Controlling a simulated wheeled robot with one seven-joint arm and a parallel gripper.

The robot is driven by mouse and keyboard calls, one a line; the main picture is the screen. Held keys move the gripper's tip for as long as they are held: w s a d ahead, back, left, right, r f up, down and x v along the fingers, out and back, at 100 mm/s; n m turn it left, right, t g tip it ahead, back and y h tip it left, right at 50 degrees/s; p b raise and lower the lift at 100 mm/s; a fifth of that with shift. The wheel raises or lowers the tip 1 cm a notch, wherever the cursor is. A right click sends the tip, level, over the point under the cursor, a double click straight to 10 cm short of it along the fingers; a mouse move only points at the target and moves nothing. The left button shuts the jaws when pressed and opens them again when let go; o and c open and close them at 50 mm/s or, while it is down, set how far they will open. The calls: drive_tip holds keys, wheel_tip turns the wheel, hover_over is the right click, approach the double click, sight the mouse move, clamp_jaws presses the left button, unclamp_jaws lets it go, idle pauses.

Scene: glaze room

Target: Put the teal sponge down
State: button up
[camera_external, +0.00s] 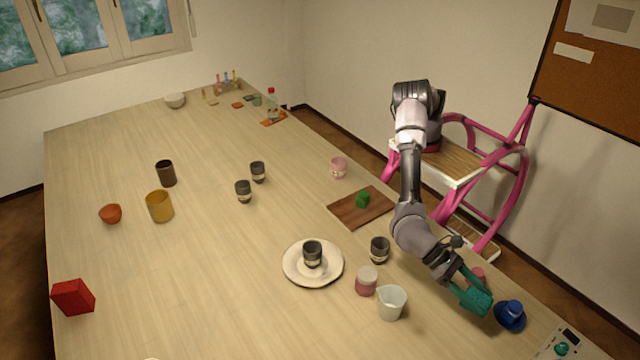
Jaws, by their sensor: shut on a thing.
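The teal sponge (477,302) is at the right front of the long table, between my fingers. My gripper (472,290) is shut on it and points down toward the table's right edge. The sponge is just left of a blue cup (513,308) on a blue saucer (510,323). I cannot tell whether the sponge touches the table or hangs slightly above it. My fingers hide part of the sponge.
A white jug (391,303), a pink jar (366,286) and a dark cup (379,250) stand left of my gripper. A pink object (478,273) is partly hidden behind it. A scale (570,343) lies at front right.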

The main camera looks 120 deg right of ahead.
wheel_tip(320, 180, up, 4)
drive_tip(key=shift+f, duration=0.25)
drive_tip(key=w+d+m+t, duration=0.2)
drive_tip(key=w+d, duration=0.4)
drive_tip(key=d, duration=0.9)
drive_tip(key=w+d+m+t, duration=0.2)
drive_tip(key=w+d, duration=0.4)
drive_tip(key=d, duration=0.8)
drive_tip(key=w+d+m+t, duration=0.25)
drive_tip(key=w+d, duration=0.25)
drive_tip(key=d, duration=1)
drive_tip(key=m+t+h, duration=0.4)
drive_tip(key=m+t, duration=0.1)
drive_tip(key=t, duration=0.1)
hover_over(284, 188)
drive_tip(key=shift+y, duration=0.3)
wheel_tip(284, 188, down, 10)
drive_tip(key=shift+s+f, duration=0.1)
drive_tip(key=shift+f, duration=2.65)
drive_tip(key=shift+f, duration=0.2)
